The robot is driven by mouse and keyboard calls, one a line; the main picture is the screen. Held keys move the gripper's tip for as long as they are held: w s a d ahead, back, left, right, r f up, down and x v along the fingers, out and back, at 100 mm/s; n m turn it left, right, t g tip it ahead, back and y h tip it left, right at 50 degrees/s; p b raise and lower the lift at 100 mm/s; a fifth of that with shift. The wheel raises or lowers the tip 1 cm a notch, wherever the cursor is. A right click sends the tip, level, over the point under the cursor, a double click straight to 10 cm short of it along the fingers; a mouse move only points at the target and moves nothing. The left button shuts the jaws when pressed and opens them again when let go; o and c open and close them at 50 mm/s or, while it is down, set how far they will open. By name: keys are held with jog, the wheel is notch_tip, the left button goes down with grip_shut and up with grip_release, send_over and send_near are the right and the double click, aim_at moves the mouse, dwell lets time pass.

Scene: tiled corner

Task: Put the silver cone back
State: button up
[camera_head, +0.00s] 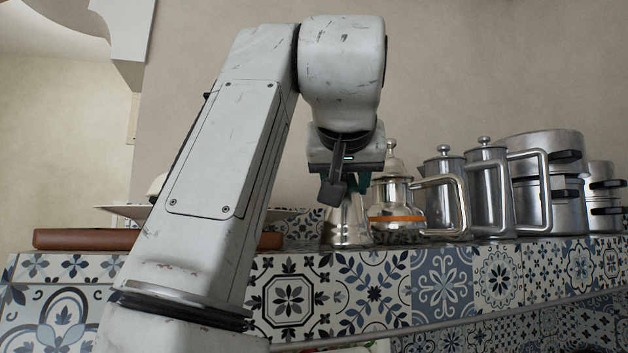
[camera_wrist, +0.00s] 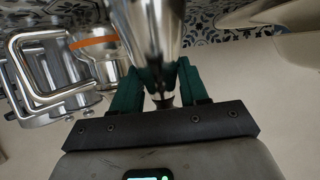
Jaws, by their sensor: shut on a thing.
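The silver cone (camera_head: 347,225) is a shiny, narrow-topped metal piece at the tiled ledge, with its wide end down and upright. My gripper (camera_head: 345,183) is above it, with its green fingers shut on the cone's narrow upper part. In the wrist view the cone (camera_wrist: 153,30) runs up between the two green fingers of my gripper (camera_wrist: 155,88). The cone's top is partly hidden by my gripper in the head view. Its base is at the level of the ledge top; I cannot tell whether it touches.
Right beside the cone stands a silver pot with an orange band (camera_head: 396,219). Further right are metal jugs (camera_head: 445,190) and stacked pots (camera_head: 550,205). A brown board (camera_head: 85,239) lies at the left. The tiled ledge (camera_head: 370,290) has little free room near the cone.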

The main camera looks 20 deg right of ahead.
jog(key=o, duration=1.2)
jog(key=v, duration=1.2)
jog(key=shift+s, duration=0.1)
